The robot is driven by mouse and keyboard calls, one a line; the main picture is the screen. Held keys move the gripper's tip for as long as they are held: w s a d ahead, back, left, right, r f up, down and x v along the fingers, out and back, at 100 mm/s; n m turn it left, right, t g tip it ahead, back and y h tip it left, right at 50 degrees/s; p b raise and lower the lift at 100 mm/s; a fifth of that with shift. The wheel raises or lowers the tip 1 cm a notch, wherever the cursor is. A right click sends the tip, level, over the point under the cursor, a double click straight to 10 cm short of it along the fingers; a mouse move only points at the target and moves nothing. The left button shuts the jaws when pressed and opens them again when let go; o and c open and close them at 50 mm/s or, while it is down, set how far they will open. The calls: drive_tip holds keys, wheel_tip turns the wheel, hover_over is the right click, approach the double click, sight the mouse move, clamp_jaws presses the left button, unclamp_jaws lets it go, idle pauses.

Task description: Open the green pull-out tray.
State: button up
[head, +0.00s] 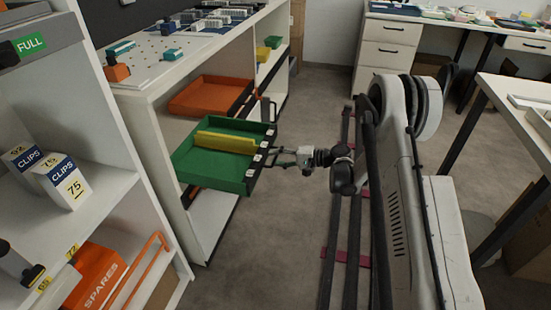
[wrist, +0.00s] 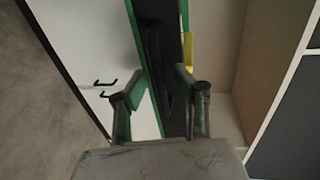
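The green pull-out tray (head: 212,174) sticks out well beyond the front of the white shelf unit, and its inside shows from above. A yellow block (head: 225,142) lies in it. Its dark front with a handle faces right, towards my gripper (head: 284,159). In the wrist view, the tray's dark handle (wrist: 156,65) lies between the two fingertips of my gripper (wrist: 162,78). The fingers stand on both sides of the handle, close to it. I cannot tell whether they touch it.
An orange tray (head: 210,95) sits behind the green one. An orange spares bin (head: 97,275) and clips boxes (head: 64,181) stand on the left shelf. A white table (head: 520,118) stands at the right. The floor (head: 275,245) in front of the shelves is clear.

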drive_tip(key=v, duration=1.1)
drive_tip(key=shift+d, duration=0.35)
drive_tip(key=shift+s+r, duration=0.15)
drive_tip(key=s+a+r+h, duration=0.1)
drive_tip(key=s+r+h, duration=0.4)
drive_tip(key=r, duration=0.5)
drive_tip(key=s+a+r+h, duration=0.2)
drive_tip(key=s+r, duration=0.5)
drive_tip(key=r, duration=0.3)
drive_tip(key=s+d+r+n+t+h, duration=0.1)
drive_tip(key=s+d+r+n+h, duration=0.2)
drive_tip(key=s, duration=1)
drive_tip(key=s+d+n+t+h, duration=0.1)
drive_tip(key=s+d+h, duration=0.3)
drive_tip(key=s, duration=1)
wheel_tip(320, 180, up, 18)
drive_tip(key=p, duration=1.8)
drive_tip(key=shift+a+r+h, duration=0.15)
drive_tip(key=shift+a+h, duration=0.2)
drive_tip(key=shift+h, duration=0.05)
